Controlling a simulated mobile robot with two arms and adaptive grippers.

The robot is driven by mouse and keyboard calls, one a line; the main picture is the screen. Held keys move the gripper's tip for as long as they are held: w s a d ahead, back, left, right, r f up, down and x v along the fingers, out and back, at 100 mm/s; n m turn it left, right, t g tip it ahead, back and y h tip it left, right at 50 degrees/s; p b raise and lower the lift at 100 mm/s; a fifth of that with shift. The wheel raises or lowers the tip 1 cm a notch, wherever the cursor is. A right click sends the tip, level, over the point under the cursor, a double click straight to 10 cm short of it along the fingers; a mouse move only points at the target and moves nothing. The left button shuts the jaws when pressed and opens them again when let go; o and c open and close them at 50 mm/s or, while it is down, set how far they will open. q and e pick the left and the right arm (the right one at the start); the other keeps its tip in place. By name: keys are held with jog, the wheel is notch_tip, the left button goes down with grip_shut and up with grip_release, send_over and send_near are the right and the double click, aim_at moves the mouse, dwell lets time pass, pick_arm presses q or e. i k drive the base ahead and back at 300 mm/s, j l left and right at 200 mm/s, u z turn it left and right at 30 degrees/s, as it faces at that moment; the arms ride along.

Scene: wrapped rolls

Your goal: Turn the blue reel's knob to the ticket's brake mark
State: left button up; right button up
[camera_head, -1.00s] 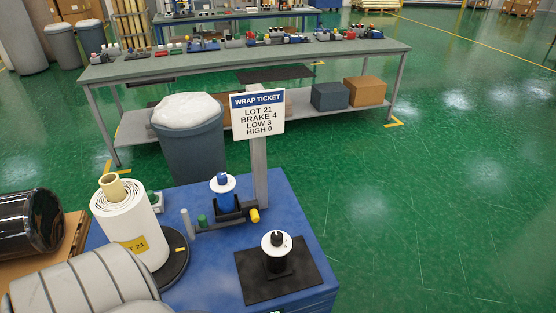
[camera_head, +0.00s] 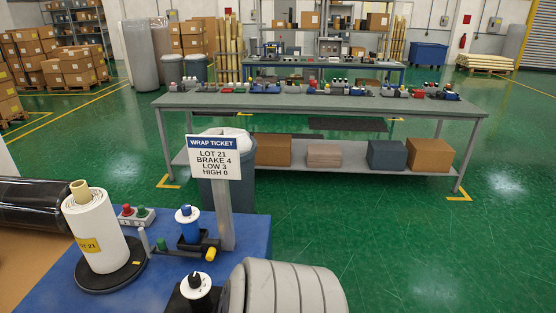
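The blue reel (camera_head: 190,232) stands on the blue table (camera_head: 258,232), in a dark holder. On its top are a white dial and a small blue knob (camera_head: 186,210). The dial's marks are too small to read. The wrap ticket (camera_head: 214,160) on a grey post reads LOT 21, BRAKE 4, LOW 3, HIGH 0. A second, black reel (camera_head: 197,289) with a white dial and black knob stands nearer, partly cut off by the frame's bottom. Neither of my grippers is in view.
A white wrapped roll (camera_head: 96,230) stands on a black turntable (camera_head: 84,282) left of the reel. A red and green button box (camera_head: 136,216) sits behind. A ribbed grey shape, seemingly my arm, covers the bottom centre. A long workbench (camera_head: 330,103) stands beyond; green floor is clear at right.

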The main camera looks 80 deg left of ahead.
aim_at(186, 208)
jog(key=i+j+u, duration=0.1)
jog(key=i+u, duration=0.5)
jog(key=u, duration=0.2)
jog(key=i+u, duration=0.3)
jog(key=u, duration=0.15)
jog(key=i+l+u, duration=0.25)
jog(key=u, duration=0.15)
